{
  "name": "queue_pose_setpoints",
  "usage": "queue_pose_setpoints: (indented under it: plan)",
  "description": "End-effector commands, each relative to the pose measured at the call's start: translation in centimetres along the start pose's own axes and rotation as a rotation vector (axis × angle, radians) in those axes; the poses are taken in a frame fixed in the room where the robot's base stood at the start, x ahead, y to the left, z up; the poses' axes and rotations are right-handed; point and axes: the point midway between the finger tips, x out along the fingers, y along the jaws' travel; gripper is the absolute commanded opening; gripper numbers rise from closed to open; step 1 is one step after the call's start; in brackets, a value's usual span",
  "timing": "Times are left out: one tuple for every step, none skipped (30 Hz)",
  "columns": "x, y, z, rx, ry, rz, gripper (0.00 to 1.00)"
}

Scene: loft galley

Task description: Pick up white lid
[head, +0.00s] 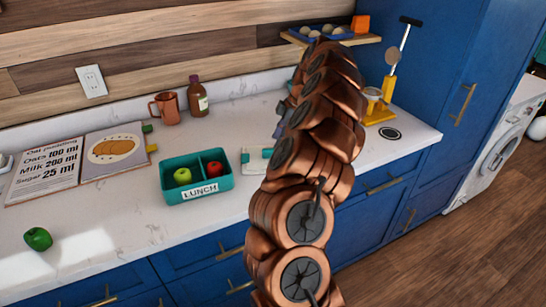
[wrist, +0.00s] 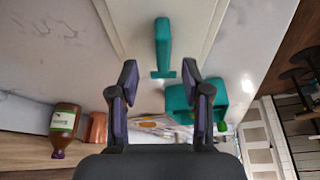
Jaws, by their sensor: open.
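The white lid (wrist: 196,25) lies on the counter and fills the upper middle of the wrist view, with a teal upright handle (wrist: 163,45) on it. In the head view, part of the lid (head: 254,162) shows just left of my arm, which hides the rest. My gripper (wrist: 159,65) is open and empty. Its two dark purple fingers point at the lid, one to each side of the handle's line. The handle's lower end shows between the fingertips. I cannot tell the exact gap in depth.
A teal lunch box (head: 197,190) with a green and a red fruit stands left of the lid. A brown bottle (head: 198,97), a copper mug (head: 166,107) and an open recipe book (head: 80,165) are behind and left. A yellow-based appliance (head: 379,112) stands right of my arm.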

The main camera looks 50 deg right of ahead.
Motion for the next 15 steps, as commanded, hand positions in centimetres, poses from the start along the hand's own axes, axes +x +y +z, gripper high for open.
queue_pose_setpoints:
  plan:
    - [0.0, 0.0, 0.0, 0.0, 0.0, 0.0, 0.48]
    - [0.1, 0.0, 0.0, 0.001, 0.0, 0.0, 0.48]
    - [0.2, 0.0, 0.0, 0.001, 0.0, 0.001, 0.48]
    - [0.3, 0.0, 0.0, 0.001, 0.0, 0.002, 0.48]
    - [0.4, 0.0, 0.0, 0.001, -0.001, 0.003, 0.48]
    - [0.6, 0.0, -0.1, 0.001, -0.001, 0.003, 0.48]
    - [0.8, -0.1, -0.1, 0.001, -0.001, 0.003, 0.48]
    - [1.0, -0.2, -0.1, 0.001, -0.001, 0.001, 0.48]
    - [1.4, -0.3, -0.2, 0.0, 0.0, -0.002, 0.48]
    - [1.7, -0.4, -0.2, 0.0, 0.001, -0.004, 0.48]
    - [2.0, -0.4, -0.2, 0.0, 0.001, -0.003, 0.48]
    - [2.3, -0.4, -0.2, 0.001, 0.001, 0.0, 0.48]
    - [2.6, -0.4, -0.3, 0.001, 0.001, 0.0, 0.48]
    - [2.9, -0.5, -0.3, 0.001, 0.002, 0.0, 0.48]
    - [3.6, -0.5, -0.2, 0.001, 0.001, -0.003, 0.48]
